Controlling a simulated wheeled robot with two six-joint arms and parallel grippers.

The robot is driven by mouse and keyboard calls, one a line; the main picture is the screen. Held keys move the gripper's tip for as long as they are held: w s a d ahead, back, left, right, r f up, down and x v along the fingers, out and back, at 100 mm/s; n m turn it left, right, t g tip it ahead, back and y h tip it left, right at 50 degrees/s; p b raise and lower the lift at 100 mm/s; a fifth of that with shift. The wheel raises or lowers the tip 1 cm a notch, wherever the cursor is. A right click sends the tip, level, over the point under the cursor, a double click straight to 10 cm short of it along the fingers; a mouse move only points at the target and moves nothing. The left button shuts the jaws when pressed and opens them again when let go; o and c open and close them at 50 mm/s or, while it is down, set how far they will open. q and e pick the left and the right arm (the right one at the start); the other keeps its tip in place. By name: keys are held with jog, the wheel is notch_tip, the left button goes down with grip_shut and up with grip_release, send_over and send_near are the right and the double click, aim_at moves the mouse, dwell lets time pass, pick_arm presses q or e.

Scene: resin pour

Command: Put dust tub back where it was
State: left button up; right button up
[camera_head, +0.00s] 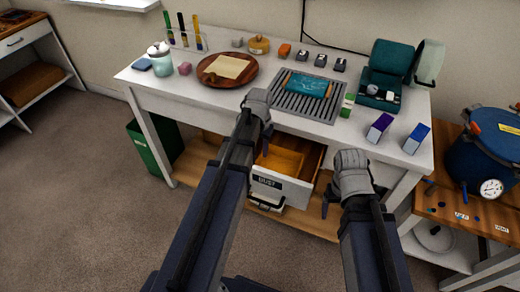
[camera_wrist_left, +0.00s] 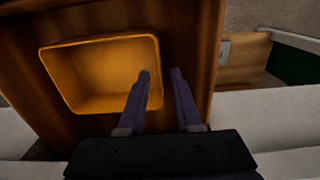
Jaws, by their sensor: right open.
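The dust tub is an orange-yellow, open-topped box (camera_wrist_left: 85,85) that looks empty in the left wrist view. My left gripper (camera_wrist_left: 161,72) points down over the drawer. Its two fingers are apart, one over the tub's inside and one past its right rim; I cannot tell whether they touch it. In the head view the left gripper (camera_head: 263,145) is partly hidden by its arm. My right gripper (camera_head: 329,203) is open and empty, right of the drawer.
The white bench (camera_head: 225,113) above carries a round wooden tray (camera_head: 208,72), a grey slotted grille (camera_head: 290,102), a teal case (camera_head: 385,70) and small boxes. A green bin (camera_head: 150,148) stands left below. A blue pressure pot (camera_head: 487,160) stands right.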

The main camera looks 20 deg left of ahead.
pick_arm(q)
notch_tip(320, 180, up, 10)
jog(key=p, duration=0.9)
jog(key=s+d+m, duration=0.1)
jog(key=s+d, duration=0.3)
jog(key=d, duration=0.2)
jog(key=s+d+m, duration=0.1)
jog(key=s+d, duration=0.4)
jog(key=d, duration=0.1)
jog(key=s+d+m+y, duration=0.1)
jog(key=s+d, duration=0.4)
jog(key=shift+s+d, duration=0.25)
jog(key=shift+d, duration=0.15)
pick_arm(e)
notch_tip(320, 180, up, 10)
jog(key=shift+f, duration=0.15)
